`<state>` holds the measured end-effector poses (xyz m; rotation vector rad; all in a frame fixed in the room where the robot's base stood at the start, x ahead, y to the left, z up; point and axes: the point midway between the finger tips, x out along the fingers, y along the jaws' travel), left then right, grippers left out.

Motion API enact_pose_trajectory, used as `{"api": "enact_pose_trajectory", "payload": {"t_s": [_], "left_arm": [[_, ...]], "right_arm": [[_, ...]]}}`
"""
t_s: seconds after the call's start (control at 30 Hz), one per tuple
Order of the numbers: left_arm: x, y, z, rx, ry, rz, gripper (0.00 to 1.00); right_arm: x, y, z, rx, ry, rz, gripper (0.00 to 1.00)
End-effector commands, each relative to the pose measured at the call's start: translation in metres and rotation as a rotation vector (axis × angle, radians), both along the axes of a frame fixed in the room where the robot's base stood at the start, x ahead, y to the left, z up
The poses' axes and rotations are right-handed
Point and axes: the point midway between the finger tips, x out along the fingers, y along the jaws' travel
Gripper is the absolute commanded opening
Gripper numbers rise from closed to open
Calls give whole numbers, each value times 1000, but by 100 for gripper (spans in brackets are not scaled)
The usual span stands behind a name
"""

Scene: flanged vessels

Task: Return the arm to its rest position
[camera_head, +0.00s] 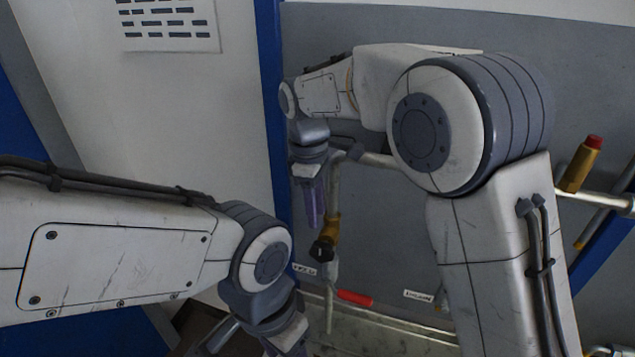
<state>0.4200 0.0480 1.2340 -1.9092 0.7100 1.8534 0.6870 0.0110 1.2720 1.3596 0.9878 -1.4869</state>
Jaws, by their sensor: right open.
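My right arm reaches in from the right, bends at a large grey and white joint and points left. Its gripper (314,212) hangs down from the wrist, open, with nothing seen between its fingers. It is in front of the grey wall, close to the blue post and beside a pipe. My left arm comes in from the left, and its wrist bends down at the bottom edge. The left gripper's jaws are cut off below the picture.
A pipe (333,190) with a brass fitting (329,229) runs down just right of the right gripper. A red handle (355,298) lies low behind. A red-tipped brass valve (580,165) is at right. A blue post (271,90) borders the white panel (120,100).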

Motion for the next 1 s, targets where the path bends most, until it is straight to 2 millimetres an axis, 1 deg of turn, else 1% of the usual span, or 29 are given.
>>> {"api": "enact_pose_trajectory", "payload": {"t_s": [0.07,0.13,0.17,0.23,0.27,0.37,0.4,0.47,0.5,0.6,0.7,0.8,0.83,0.9,1.0], "left_arm": [[0,0,-1,0,0,0,59],[0,0,-5,0,0,0,59],[0,0,-8,0,0,0,59],[0,0,-17,0,0,1,59],[0,0,-22,0,0,1,59],[0,0,-40,0,0,2,59],[0,0,-47,0,0,3,59],[0,0,-57,0,0,3,59],[0,0,-63,0,0,4,59],[0,0,-76,0,0,5,59],[0,0,-85,0,1,6,59],[0,0,-90,0,1,6,59],[0,0,-90,0,1,7,59],[0,0,-91,0,1,7,59],[0,0,-91,0,1,7,59]], "right_arm": [[-2,0,-1,1,-1,-3,41],[-9,1,-3,6,-4,-16,41],[-15,1,-5,10,-6,-28,41],[-35,1,-11,23,-12,-68,41],[-46,1,-14,31,-14,-91,41],[-92,-3,-31,60,-25,-189,41],[-112,-6,-39,73,-28,-234,41],[-141,-12,-52,93,-32,-301,41],[-161,-17,-62,104,-33,-345,41],[-203,-31,-86,128,-32,-449,41],[-235,-44,-107,148,-31,-532,41],[-256,-53,-121,157,-27,-588,41],[-260,-55,-124,160,-27,-600,41],[-265,-58,-128,163,-27,-617,41],[-266,-58,-128,163,-27,-620,41]]}}
